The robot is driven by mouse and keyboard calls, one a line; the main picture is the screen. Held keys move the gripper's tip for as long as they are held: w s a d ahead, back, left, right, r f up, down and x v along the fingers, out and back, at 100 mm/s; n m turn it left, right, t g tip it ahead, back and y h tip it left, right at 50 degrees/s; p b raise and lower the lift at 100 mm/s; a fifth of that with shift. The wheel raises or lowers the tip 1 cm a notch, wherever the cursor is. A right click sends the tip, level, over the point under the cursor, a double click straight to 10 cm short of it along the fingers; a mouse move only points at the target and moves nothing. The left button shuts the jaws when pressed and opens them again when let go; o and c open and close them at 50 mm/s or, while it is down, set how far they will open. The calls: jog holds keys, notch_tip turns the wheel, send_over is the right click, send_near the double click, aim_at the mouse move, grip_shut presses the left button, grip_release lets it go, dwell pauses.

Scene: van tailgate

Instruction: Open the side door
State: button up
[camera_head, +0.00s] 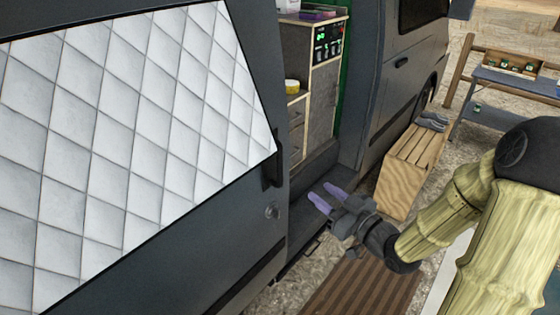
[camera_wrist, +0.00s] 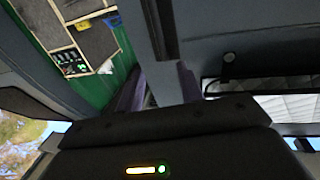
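The side door (camera_head: 160,260) is a large dark grey panel with a white quilted window cover, filling the left of the head view. To its right the doorway stands open, showing the van's interior. A dark handle (camera_head: 272,165) sits near the door's right edge, with a round lock (camera_head: 272,211) below it. My gripper (camera_head: 327,197), with purple fingertips, is right of the door edge, in front of the sill, holding nothing. In the wrist view its fingers (camera_wrist: 160,88) stand apart with a gap between them. The quilted cover (camera_wrist: 290,104) shows at right there.
Inside the doorway is a cabinet (camera_head: 322,95) with a control panel. A slatted wooden box (camera_head: 405,175) with shoes on top stands outside, beyond my gripper. A brown striped mat (camera_head: 365,288) lies below my arm. A blue table (camera_head: 515,85) stands at the far right.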

aim_at(282, 163)
jog(key=shift+w+a, duration=0.1)
jog(key=p+x, duration=0.5)
jog(key=x, duration=1.2)
jog(key=shift+w, duration=0.15)
jog(key=shift+c, duration=0.5)
grip_shut()
